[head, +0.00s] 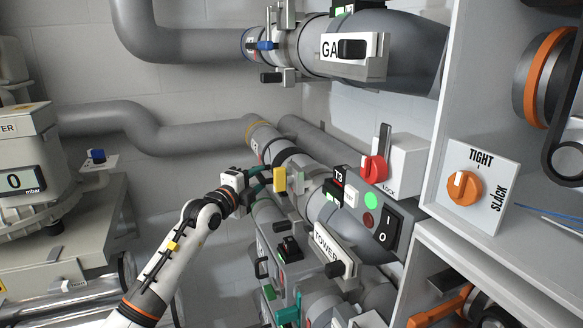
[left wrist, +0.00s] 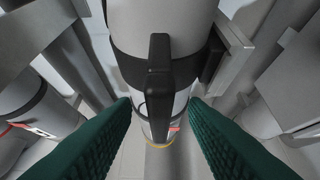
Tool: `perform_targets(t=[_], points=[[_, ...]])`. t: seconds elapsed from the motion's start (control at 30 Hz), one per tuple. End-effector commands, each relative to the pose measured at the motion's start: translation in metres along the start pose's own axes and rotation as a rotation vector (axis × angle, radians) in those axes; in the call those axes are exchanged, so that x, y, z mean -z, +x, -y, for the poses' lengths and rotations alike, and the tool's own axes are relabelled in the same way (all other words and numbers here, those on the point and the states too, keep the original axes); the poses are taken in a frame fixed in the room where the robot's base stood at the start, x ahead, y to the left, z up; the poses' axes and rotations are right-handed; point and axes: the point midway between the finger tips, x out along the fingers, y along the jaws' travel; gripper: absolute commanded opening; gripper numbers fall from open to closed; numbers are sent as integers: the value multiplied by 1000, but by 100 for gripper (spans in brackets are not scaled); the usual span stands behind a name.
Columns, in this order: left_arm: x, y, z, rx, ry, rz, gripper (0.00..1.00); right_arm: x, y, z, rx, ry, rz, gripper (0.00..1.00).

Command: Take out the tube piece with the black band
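The tube piece with the black band (head: 283,155) sits in the middle pipe line, beside the yellow tab (head: 280,179). In the left wrist view the black band (left wrist: 130,68) wraps a pale tube, and a black handle (left wrist: 158,75) stands out from it. My left gripper (head: 262,180) is at the near left side of this tube. In the left wrist view its two green fingers are open, one on each side of the handle, with gaps showing. Contact is not visible. My right gripper is not in view.
A grey box with a red knob (head: 374,168) and a T3 switch panel (head: 377,212) stand right of the tube. Another pipe line with a GA label (head: 330,48) runs above. A TIGHT/SLACK dial (head: 465,187) is at right.

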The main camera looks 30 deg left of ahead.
Motion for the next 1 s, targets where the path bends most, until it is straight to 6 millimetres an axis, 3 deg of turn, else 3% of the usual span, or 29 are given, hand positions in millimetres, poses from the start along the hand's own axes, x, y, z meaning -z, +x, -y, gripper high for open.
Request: perform_targets(t=[0.03,0.2,0.47,0.7,1.0], points=[[2,8,-7,2,3,-2,40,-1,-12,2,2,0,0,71],[0,24,-2,0,1,0,40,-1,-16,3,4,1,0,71],[0,26,0,-1,0,-1,40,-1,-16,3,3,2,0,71],[0,26,0,-1,1,-1,2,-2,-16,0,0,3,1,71],[0,26,-2,-5,0,0,0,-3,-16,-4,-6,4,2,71]])
